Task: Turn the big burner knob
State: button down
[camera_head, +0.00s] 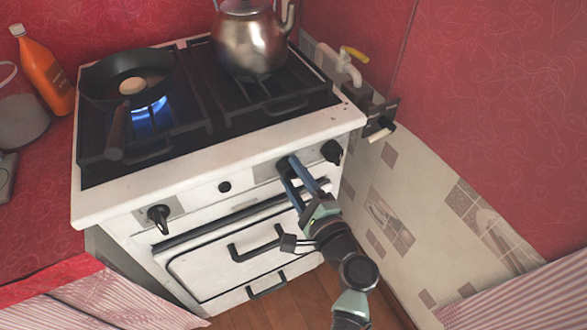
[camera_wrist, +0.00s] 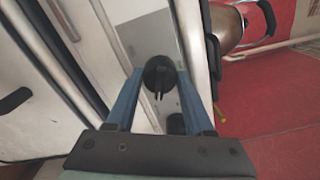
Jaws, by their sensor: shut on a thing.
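The white stove's front panel carries several black knobs. My gripper (camera_head: 288,168) reaches the panel right of centre, its two blue fingers closed on a burner knob (camera_wrist: 158,75). In the wrist view the round black knob, with a raised bar, sits between the fingertips. In the head view that knob is mostly hidden by the fingers. Another knob (camera_head: 332,151) is just to the right, and one more (camera_head: 160,218) is at the left. A small round black button (camera_head: 224,187) lies between. I cannot tell from markings which burner the held knob serves.
A black pan (camera_head: 100,82) with a round pale item sits over a lit blue flame (camera_head: 148,112). A metal kettle (camera_head: 250,45) stands at the back right. The oven handle (camera_head: 255,245) juts out below my gripper. The tiled wall (camera_head: 395,215) is close on the right.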

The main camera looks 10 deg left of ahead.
jog(key=shift+m+p, duration=1.15)
jog(key=shift+m, duration=1.05)
jog(key=shift+c, duration=1.4)
grip_release()
jog(key=p+v, duration=0.1)
jog(key=v, duration=1.2)
